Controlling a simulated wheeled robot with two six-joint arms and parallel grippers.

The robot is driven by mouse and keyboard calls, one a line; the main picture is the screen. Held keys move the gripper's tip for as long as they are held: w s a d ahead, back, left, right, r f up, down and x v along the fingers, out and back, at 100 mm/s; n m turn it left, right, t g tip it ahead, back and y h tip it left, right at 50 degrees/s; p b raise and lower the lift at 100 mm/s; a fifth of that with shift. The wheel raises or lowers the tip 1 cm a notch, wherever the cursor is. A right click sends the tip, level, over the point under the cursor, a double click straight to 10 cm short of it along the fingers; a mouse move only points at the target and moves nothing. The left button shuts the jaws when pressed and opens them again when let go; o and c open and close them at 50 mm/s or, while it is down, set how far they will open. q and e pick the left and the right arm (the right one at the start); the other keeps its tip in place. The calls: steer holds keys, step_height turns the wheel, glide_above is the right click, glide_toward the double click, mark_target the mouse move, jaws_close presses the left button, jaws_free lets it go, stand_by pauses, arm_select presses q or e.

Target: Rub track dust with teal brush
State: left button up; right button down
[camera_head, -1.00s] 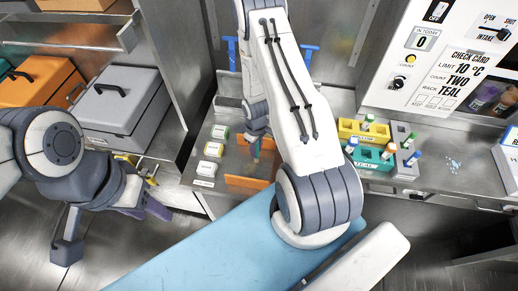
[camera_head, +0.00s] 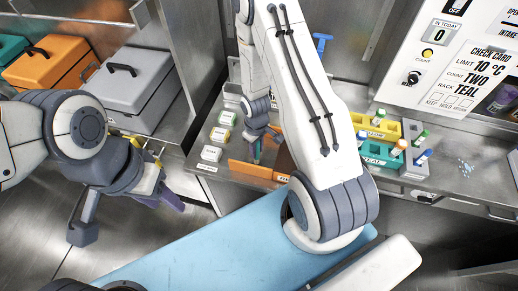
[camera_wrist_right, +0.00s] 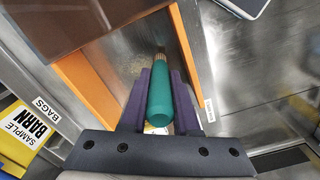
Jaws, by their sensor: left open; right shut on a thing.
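My right gripper (camera_wrist_right: 160,105) is shut on the teal brush (camera_wrist_right: 160,103), its purple fingers on either side of the handle. The brush's brown bristles (camera_wrist_right: 160,51) point away from the gripper, toward a metal strip between orange rails (camera_wrist_right: 186,50). Tan specks of dust (camera_wrist_right: 137,66) lie on this strip beside the bristle end. I cannot tell whether the bristles touch the surface. In the head view the brush (camera_head: 257,151) is small and partly hidden by my right gripper (camera_head: 258,138). My left gripper (camera_head: 128,212) is open and empty over the floor at left.
Several small labelled boxes (camera_head: 211,153) stand left of the rails. A yellow rack (camera_head: 382,128) and a teal rack (camera_head: 378,152) with capped tubes stand to the right. Pale blue specks (camera_head: 464,168) lie farther right. Orange (camera_head: 50,72) and grey (camera_head: 130,88) cases stand at left.

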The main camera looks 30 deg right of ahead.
step_height(320, 180, up, 2)
steer(key=shift+a+r+p, duration=0.1)
steer(key=shift+a+p, duration=0.05)
steer(key=shift+p, duration=0.55)
steer(key=shift+r+p, duration=1.8)
steer(key=shift+p, duration=0.05)
